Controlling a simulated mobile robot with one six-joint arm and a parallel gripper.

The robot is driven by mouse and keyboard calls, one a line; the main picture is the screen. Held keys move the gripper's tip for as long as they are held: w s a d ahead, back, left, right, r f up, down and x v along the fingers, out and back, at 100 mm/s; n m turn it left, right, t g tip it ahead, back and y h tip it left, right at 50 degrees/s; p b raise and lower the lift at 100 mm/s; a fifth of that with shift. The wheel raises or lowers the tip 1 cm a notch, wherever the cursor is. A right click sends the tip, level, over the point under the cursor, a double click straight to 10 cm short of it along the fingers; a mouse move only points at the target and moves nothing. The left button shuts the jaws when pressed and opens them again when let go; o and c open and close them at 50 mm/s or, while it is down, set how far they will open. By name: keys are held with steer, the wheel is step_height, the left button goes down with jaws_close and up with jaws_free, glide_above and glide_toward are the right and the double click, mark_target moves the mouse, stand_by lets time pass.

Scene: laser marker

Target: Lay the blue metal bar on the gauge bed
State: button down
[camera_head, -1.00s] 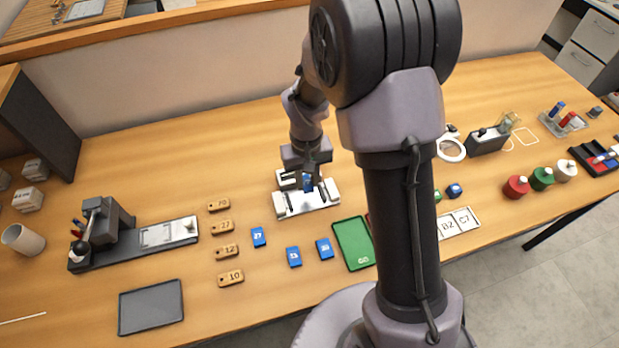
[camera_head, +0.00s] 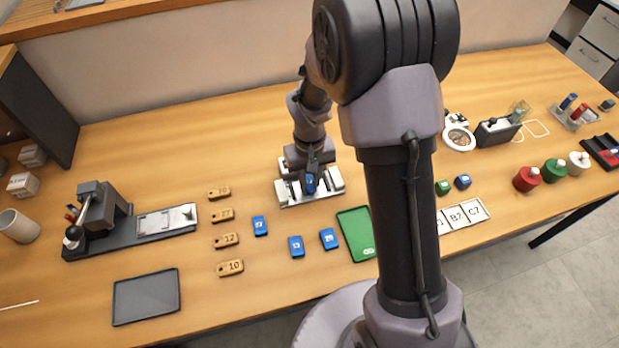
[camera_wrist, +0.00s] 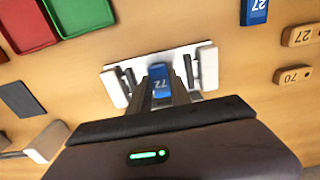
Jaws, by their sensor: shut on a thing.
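The blue metal bar (camera_head: 310,183) is held in my gripper (camera_head: 311,170), which is shut on it. In the wrist view the blue bar (camera_wrist: 160,82) shows the number 72 between the fingers of my gripper (camera_wrist: 161,92). The gauge bed (camera_head: 286,195) is a pale plate with raised blocks at both ends. It also shows in the wrist view (camera_wrist: 140,66). The bar is over the middle of the bed, between the end blocks. I cannot tell whether it touches the bed. The fingers hide part of the bed's middle.
Several blue bars (camera_head: 296,247) lie in front of the gauge, beside a green tray (camera_head: 357,234). A marking machine (camera_head: 102,215) and a dark tray (camera_head: 146,297) are further left. Table behind the gauge is clear.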

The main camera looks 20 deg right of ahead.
steer(key=shift+f+b, duration=0.4)
stand_by(0.8)
steer(key=c, duration=1.1)
jaws_free()
step_height(320, 180, up, 18)
steer(key=p, duration=0.6)
steer(key=shift+f, duration=0.25)
